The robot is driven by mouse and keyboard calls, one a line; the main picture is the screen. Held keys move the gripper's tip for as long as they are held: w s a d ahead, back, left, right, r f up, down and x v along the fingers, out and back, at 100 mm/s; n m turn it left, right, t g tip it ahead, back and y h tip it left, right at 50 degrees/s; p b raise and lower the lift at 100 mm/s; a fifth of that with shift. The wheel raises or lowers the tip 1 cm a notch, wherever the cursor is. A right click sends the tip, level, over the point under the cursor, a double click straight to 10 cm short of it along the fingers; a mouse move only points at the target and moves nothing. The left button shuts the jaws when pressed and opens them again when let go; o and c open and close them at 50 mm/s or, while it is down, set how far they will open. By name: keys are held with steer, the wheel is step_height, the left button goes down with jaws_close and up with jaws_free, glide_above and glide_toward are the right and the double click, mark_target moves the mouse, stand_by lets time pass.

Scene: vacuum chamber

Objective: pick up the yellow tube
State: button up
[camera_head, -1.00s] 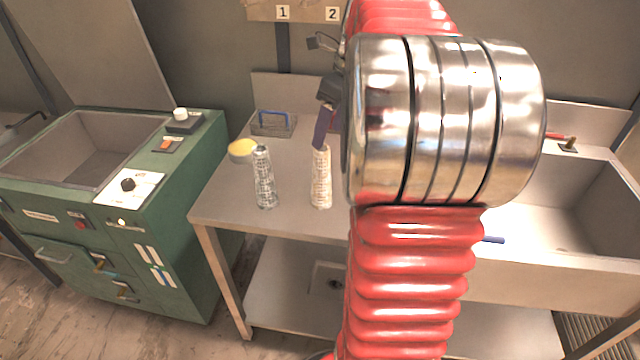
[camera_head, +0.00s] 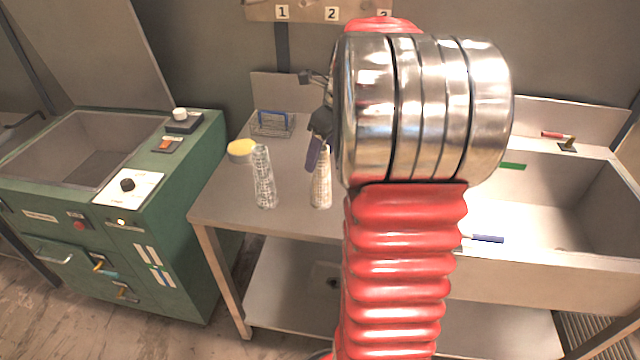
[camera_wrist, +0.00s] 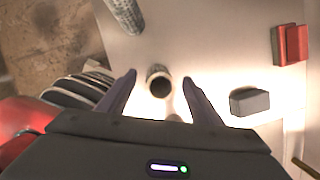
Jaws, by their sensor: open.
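I cannot make out a clearly yellow tube. A cream, patterned upright bottle (camera_head: 321,180) stands on the steel table, with a similar grey, see-through one (camera_head: 264,180) to its left. My gripper (camera_head: 313,160) is open, its purple fingers just above and behind the cream bottle. In the wrist view my gripper (camera_wrist: 158,78) has an upright container with a dark round opening (camera_wrist: 159,84) showing between its fingertips; I cannot tell the gap. A yellow-brown rod (camera_wrist: 305,168) shows at the lower right edge; I cannot tell what it is. My arm hides part of the table and sink.
A yellow round object (camera_head: 240,149) and wire basket (camera_head: 271,130) are at the table's back left. The sink (camera_head: 600,200) on the right holds a blue strip (camera_head: 488,239) and green strip (camera_head: 512,166). The wrist view shows a red block (camera_wrist: 292,45) and grey block (camera_wrist: 249,101).

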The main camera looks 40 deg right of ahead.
mark_target(318, 166)
steer(key=shift+x, duration=2.55)
steer(key=shift+s+d, duration=0.1)
steer(key=shift+c, duration=0.7)
steer(key=c, duration=1.3)
steer(key=shift+r, duration=0.1)
step_height(318, 166, up, 10)
steer(key=shift+f, duration=0.1)
